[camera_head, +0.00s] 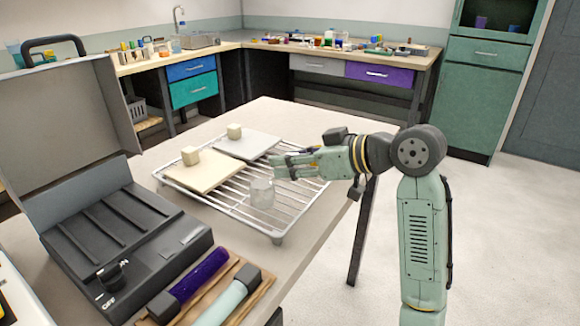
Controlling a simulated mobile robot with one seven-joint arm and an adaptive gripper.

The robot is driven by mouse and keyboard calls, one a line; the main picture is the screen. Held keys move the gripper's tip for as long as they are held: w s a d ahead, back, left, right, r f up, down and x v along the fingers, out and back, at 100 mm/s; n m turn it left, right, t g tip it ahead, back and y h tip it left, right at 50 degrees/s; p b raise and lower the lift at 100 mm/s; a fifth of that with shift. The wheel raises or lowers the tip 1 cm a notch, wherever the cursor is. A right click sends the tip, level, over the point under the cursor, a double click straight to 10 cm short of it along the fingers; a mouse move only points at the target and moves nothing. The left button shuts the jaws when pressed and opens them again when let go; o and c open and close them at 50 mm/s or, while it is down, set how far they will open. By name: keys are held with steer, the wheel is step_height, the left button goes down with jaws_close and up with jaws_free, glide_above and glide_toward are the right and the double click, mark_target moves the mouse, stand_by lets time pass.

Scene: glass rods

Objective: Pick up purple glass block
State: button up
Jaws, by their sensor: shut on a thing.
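A dark purple glass rod (203,274) with a dark end lies in a wooden holder at the front of the table. I see no separate purple block. My gripper (275,166) is over the wire rack (277,238), its fingers pointing left. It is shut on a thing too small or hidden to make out.
Two pale flat plates, one cream (203,171) and one grey (246,145), lie on the rack, each with a small cream block. A pale teal rod (227,302) lies beside the purple one. A black machine (125,240) with a raised lid stands left.

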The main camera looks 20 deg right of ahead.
steer(key=s+a+r+b, duration=0.1)
steer(key=s+a+b, duration=0.1)
steer(key=s, duration=1.1)
steer(key=shift+s, duration=0.15)
